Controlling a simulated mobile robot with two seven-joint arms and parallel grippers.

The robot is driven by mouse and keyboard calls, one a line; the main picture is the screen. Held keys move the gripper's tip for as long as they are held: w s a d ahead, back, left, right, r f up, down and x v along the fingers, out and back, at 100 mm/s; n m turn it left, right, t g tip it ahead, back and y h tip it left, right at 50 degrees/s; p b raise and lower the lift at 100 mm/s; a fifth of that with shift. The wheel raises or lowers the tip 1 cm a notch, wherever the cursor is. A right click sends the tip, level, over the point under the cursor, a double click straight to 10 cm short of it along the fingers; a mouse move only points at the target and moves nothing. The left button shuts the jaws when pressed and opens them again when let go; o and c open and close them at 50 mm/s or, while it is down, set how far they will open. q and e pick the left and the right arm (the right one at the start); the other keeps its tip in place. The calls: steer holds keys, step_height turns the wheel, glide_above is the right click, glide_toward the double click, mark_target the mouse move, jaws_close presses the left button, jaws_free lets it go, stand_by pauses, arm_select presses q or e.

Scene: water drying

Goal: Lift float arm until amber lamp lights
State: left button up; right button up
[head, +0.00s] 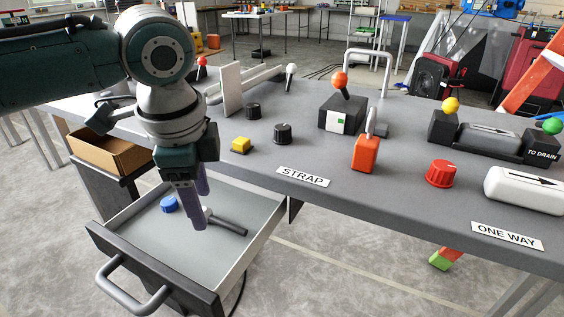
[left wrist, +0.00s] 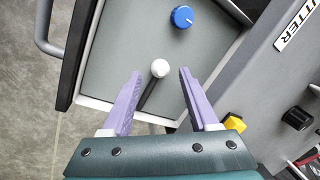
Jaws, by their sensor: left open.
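My left gripper (head: 199,222) is open, pointing down over the open grey drawer (head: 262,205). In the drawer lies a black rod with a white ball end (head: 228,225); in the left wrist view the white ball (left wrist: 160,68) shows between the open fingertips (left wrist: 160,74), with no visible grip on it. Another white ball on a stalk (head: 291,69) stands at the table's back, by a long pale bar. A yellow ball (head: 450,105) and an orange ball (head: 340,80) stand on dark blocks. I cannot tell which part is the float arm or the amber lamp.
A blue knob (head: 169,203) lies in the drawer. The grey table (head: 330,215) carries a yellow block (head: 241,145), black knobs (head: 282,133), an orange block (head: 366,153) and a red knob (head: 441,173). A cardboard box (head: 110,158) is left of the drawer.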

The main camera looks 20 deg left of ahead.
arm_select(q)
steer(key=shift+w+a+f, duration=0.1)
steer(key=shift+w+f, duration=0.1)
steer(key=shift+f, duration=0.9)
steer(key=shift+c, duration=0.2)
jaws_close()
stand_by(0.5)
